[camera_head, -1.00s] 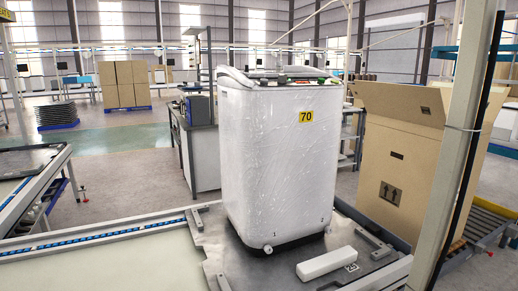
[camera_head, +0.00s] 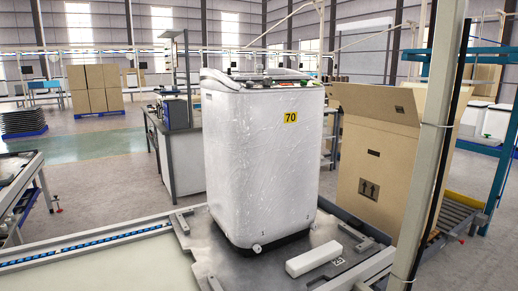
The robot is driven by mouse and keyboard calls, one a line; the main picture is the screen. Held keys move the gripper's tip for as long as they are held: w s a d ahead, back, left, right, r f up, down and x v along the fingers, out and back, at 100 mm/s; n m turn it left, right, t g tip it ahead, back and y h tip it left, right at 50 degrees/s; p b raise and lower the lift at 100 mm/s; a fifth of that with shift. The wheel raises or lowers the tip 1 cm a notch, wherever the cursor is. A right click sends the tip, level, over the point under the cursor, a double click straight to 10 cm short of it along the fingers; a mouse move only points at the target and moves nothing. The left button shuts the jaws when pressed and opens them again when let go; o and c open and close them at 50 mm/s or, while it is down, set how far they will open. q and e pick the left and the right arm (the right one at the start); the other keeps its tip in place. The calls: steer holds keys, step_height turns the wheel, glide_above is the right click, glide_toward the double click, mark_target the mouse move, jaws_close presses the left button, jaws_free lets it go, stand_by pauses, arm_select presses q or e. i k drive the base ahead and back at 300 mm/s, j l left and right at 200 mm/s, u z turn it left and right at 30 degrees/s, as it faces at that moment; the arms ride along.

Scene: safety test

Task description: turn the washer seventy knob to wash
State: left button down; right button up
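The washer (camera_head: 260,165) is a white top-loading machine wrapped in clear film, standing upright on a grey metal plate (camera_head: 195,262). A yellow label reading 70 (camera_head: 290,117) is on its front, near the top right. Its control panel (camera_head: 265,79) is seen edge-on along the top, with small green and red parts on it. The knob cannot be made out on the panel at this distance and angle. Neither of my grippers is in view.
A white block (camera_head: 314,259) lies on the plate before the washer. A pale post (camera_head: 432,150) rises on the right, with an open cardboard box (camera_head: 380,165) behind it. A grey cabinet (camera_head: 183,160) stands behind left. A conveyor edge (camera_head: 90,245) runs along the front left.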

mark_target(267, 81)
steer(key=i+l, duration=0.3)
steer(key=i+l+u, duration=0.2)
steer(key=u, duration=0.15)
steer(key=i+l+u, duration=0.35)
steer(key=k+j, duration=0.05)
steer(key=k, duration=0.05)
